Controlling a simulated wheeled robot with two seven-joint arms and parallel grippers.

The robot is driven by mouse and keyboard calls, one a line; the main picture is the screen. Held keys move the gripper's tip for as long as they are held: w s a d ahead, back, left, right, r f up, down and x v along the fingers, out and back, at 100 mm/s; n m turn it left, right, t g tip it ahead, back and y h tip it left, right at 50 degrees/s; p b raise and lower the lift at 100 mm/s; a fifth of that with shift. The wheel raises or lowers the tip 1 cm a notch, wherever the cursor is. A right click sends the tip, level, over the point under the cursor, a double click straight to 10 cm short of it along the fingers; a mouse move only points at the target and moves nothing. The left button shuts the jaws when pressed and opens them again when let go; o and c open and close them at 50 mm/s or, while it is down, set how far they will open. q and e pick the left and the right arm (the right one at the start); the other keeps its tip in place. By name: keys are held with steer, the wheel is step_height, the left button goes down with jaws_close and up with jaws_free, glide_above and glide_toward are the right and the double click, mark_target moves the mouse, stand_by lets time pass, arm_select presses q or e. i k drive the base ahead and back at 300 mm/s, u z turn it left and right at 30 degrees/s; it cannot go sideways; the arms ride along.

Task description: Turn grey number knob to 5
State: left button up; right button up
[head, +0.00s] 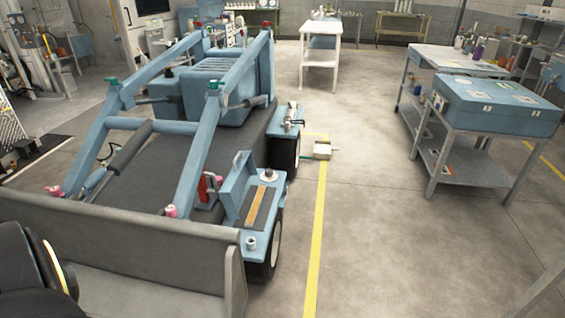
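I cannot make out a grey number knob in the head view. A small round silver part (268,175) sits on top of the blue side housing of the loader, and a small pale cylinder (251,243) sits lower on its front. Both are too small to show any numbers. Neither of my grippers is in view.
A blue-grey loader (150,128) with a wide grey bucket (130,250) fills the left. A blue case (495,104) sits on a metal cart at right, near a workbench (455,58). The middle floor is clear.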

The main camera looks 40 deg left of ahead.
mark_target(268, 172)
steer(key=i, duration=2.85)
steer(key=u, duration=3.25)
steer(key=i, duration=1)
